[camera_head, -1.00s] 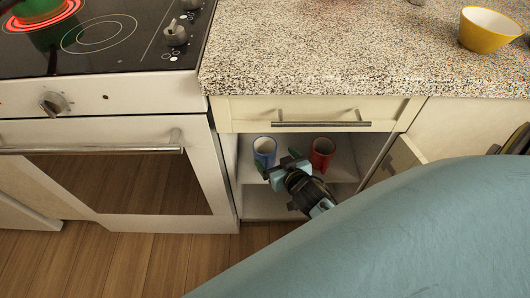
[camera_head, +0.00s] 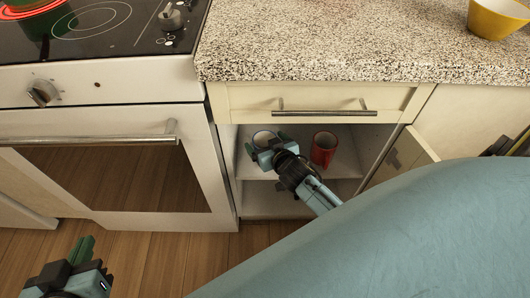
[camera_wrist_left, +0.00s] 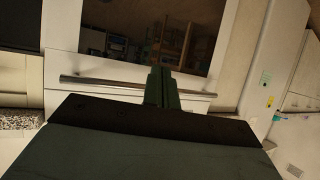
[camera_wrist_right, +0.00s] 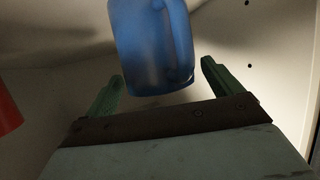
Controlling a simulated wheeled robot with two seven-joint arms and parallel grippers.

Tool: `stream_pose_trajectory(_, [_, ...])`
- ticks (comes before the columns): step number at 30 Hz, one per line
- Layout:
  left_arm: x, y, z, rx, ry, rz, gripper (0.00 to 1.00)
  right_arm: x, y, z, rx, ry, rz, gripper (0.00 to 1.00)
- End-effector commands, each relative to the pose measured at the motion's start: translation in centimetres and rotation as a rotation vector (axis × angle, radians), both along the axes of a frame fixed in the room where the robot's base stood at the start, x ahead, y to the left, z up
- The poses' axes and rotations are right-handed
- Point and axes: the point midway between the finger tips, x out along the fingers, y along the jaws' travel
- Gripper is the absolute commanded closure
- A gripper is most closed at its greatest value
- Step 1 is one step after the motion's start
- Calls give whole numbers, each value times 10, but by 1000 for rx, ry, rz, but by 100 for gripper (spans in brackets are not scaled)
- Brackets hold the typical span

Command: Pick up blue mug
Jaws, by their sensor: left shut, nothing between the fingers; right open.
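The blue mug (camera_head: 263,136) stands in the open cabinet below the counter. My right gripper's body hides most of it in the head view. In the right wrist view the blue mug (camera_wrist_right: 150,45) is large and ahead, its lower end in the picture lying between the lines of the two fingers. My right gripper (camera_wrist_right: 163,82) is open and empty, with a finger to either side. In the head view my right gripper (camera_head: 266,145) is at the mug's front. My left gripper (camera_head: 84,247) is shut and empty, low at the bottom left; its closed fingers show in the left wrist view (camera_wrist_left: 162,85).
A red mug (camera_head: 323,148) stands right of the blue one on the same shelf. The cabinet door (camera_head: 400,155) is open at right, a closed drawer (camera_head: 320,103) is above. The oven (camera_head: 100,170) stands left. A yellow bowl (camera_head: 497,18) sits on the counter.

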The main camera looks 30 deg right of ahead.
Motion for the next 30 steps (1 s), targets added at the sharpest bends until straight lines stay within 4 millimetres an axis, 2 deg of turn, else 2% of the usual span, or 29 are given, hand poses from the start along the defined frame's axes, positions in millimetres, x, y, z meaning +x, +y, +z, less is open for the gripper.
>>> stream_pose_trajectory(6, [7,-5,12,-22,-80,-7,100,6,-1,-3,1,1,0,9])
stream_pose_trajectory(13, [7,-5,13,-23,-82,-7,100,6,-1,-3,1,1,0,10])
stream_pose_trajectory(25, [7,-5,12,-22,-81,-7,100,6,-1,-3,1,1,0,63])
stream_pose_trajectory(26, [7,-5,12,-22,-81,-7,100,6,-1,-2,1,-2,1,65])
stream_pose_trajectory(30, [7,-5,12,-22,-80,-7,100,6,-1,-2,1,-2,1,65])
